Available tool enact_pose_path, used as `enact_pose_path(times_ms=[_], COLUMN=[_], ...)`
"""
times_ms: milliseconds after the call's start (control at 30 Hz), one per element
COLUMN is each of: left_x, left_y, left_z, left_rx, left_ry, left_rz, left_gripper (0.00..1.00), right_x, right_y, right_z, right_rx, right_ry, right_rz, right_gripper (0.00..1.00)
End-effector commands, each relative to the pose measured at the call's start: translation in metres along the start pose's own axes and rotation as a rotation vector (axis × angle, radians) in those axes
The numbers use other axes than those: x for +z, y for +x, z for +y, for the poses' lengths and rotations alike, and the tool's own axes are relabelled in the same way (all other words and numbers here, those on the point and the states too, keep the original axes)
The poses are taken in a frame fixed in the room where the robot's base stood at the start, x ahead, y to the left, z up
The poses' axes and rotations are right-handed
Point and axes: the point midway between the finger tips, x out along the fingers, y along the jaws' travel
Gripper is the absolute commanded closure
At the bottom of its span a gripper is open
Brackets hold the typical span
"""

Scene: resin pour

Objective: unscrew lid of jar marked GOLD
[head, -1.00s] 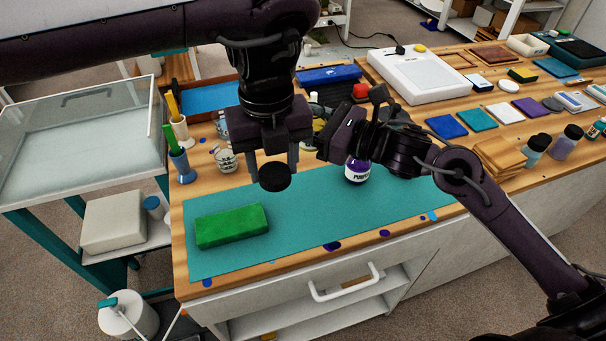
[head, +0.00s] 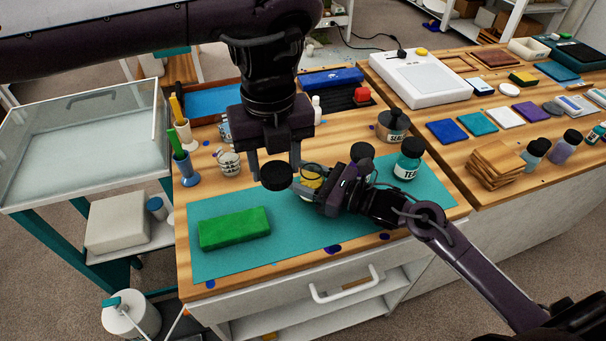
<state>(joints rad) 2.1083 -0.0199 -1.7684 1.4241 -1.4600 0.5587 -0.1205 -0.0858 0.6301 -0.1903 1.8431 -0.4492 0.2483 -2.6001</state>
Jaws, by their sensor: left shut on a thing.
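My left gripper (head: 275,168) points down and is shut on a round black lid (head: 277,177), held above the teal mat. No jar shows beneath this lid. A yellow jar (head: 310,184) stands just right of it, partly covered by my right gripper; its label cannot be read. My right gripper (head: 322,190) is at the yellow jar's right side. I cannot tell whether its jaws grip the jar. Another black lid (head: 361,151) shows behind my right gripper, with what is under it mostly hidden. A teal jar (head: 408,160) with a black lid stands farther right.
A green block (head: 234,229) lies on the teal mat (head: 290,249). A labelled tin (head: 392,125) stands behind the jars. Cups with tools and a glass (head: 229,162) stand at left. Wooden squares (head: 496,165) lie at right.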

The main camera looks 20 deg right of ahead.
Motion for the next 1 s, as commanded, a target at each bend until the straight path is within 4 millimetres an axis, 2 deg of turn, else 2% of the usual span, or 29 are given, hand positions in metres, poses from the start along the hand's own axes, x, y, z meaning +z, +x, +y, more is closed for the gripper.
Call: enact_pose_path(times_ms=[267, 300, 433, 467, 700, 833, 1000], left_x=[0.000, 0.000, 0.000, 0.000, 0.000, 0.000, 0.000], left_y=[0.006, 0.005, 0.005, 0.005, 0.004, -0.002, 0.007], left_z=[0.000, 0.000, 0.000, 0.000, 0.000, 0.000, 0.000], left_rx=[0.000, 0.000, 0.000, 0.000, 0.000, 0.000, 0.000], left_ry=[0.000, 0.000, 0.000, 0.000, 0.000, 0.000, 0.000], left_rz=[0.000, 0.000, 0.000, 0.000, 0.000, 0.000, 0.000], left_gripper=[0.82, 0.82, 0.82, 0.82, 0.82, 0.82, 0.82], right_x=[-0.004, -0.004, -0.003, -0.003, -0.003, 0.003, -0.004], right_y=[0.000, 0.000, 0.000, 0.000, 0.000, 0.000, -0.027], right_z=[0.000, 0.000, 0.000, 0.000, 0.000, 0.000, 0.000], right_rx=[0.001, 0.001, 0.000, 0.000, 0.000, 0.000, 0.000], right_ry=[-0.001, 0.000, 0.000, 0.000, 0.000, 0.001, 0.000], right_rz=[0.000, 0.001, 0.001, 0.001, 0.000, 0.000, 0.007], right_gripper=[1.00, 0.49, 0.32, 0.30, 0.30, 0.30, 0.30])
